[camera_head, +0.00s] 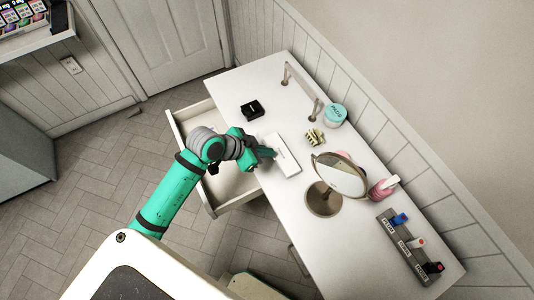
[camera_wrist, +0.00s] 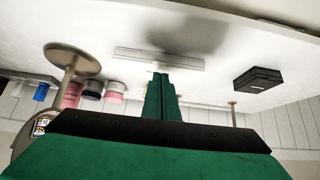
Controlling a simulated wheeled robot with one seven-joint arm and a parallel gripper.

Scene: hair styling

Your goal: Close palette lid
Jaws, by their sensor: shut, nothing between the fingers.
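A flat white case, seemingly the palette (camera_head: 284,154), lies on the white table near its front edge. No raised lid shows on it, and its top looks flat. In the wrist view its long pale edge (camera_wrist: 150,57) lies just beyond my fingertips. My gripper (camera_head: 270,152) is at the left side of the case, low over the table edge. Its green fingers are together and empty in the wrist view (camera_wrist: 161,80). I cannot tell whether the fingertips touch the case.
A small black box (camera_head: 252,110) lies behind the case. A hair clip (camera_head: 315,137), a teal jar (camera_head: 334,114) and a round mirror (camera_head: 338,177) stand to the right. An open drawer (camera_head: 235,196) is below my gripper.

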